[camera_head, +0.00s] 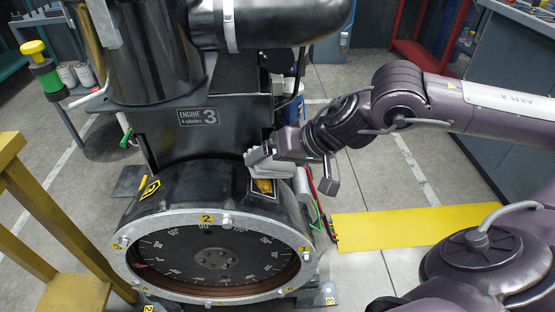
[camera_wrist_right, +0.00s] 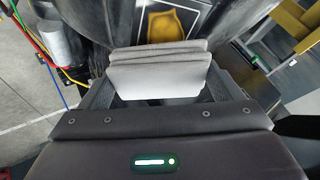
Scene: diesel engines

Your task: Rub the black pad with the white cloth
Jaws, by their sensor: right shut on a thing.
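The black pad (camera_head: 264,188) is a dark square with a pale border on top of the rounded engine housing. A yellow-brown stain lies on it, and the pad also shows at the top of the right wrist view (camera_wrist_right: 186,17). My right gripper (camera_head: 272,156) is shut on the folded white cloth (camera_head: 258,155), just above and behind the pad in the head view. In the right wrist view the cloth (camera_wrist_right: 158,72) looks pale grey and layered between the fingers. It hides part of the pad's near side; I cannot tell whether they touch. My left gripper is out of view.
The engine's big round dial (camera_head: 216,258) faces forward below the pad. Coloured hoses (camera_head: 316,200) run down the housing's right side. A yellow floor mat (camera_head: 400,228) lies to the right, and yellow steps (camera_head: 75,290) stand at the left.

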